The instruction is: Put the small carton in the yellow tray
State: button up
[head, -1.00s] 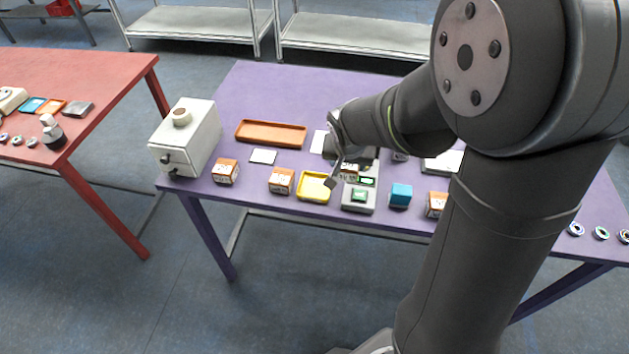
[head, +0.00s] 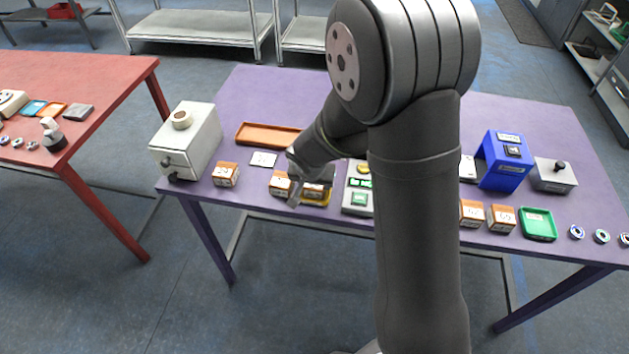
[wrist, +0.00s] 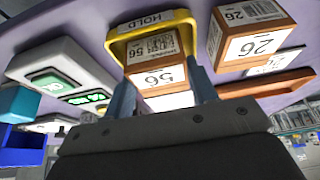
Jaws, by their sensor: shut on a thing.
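The small carton (wrist: 157,76), orange-brown with white number labels, is between my gripper's two fingers (wrist: 161,95) in the wrist view. The yellow tray (wrist: 119,36), marked HOLD, lies right behind and around it in that view. In the head view my gripper (head: 308,190) is over the yellow tray (head: 317,204), and the carton (head: 318,189) shows partly beside the fingers. The carton is over the tray's area; I cannot tell whether it touches the tray floor. My gripper covers much of the tray in the head view.
Another orange carton (head: 280,183) stands close left of the tray, and one more (head: 226,173) farther left. A grey device with a green button (head: 358,199) stands close on the right. An orange tray (head: 266,135) lies behind. My arm hides the table's middle.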

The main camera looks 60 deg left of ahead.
jog(key=shift+f, duration=0.2)
jog(key=o, duration=1)
jog(key=shift+o, duration=0.2)
jog(key=shift+r, duration=0.4)
jog(key=v, duration=1.1)
jog(key=shift+s+d+r, duration=0.15)
jog(key=shift+r, duration=0.1)
jog(key=x, duration=1.2)
jog(key=shift+f, duration=0.15)
jog(key=shift+r, duration=0.25)
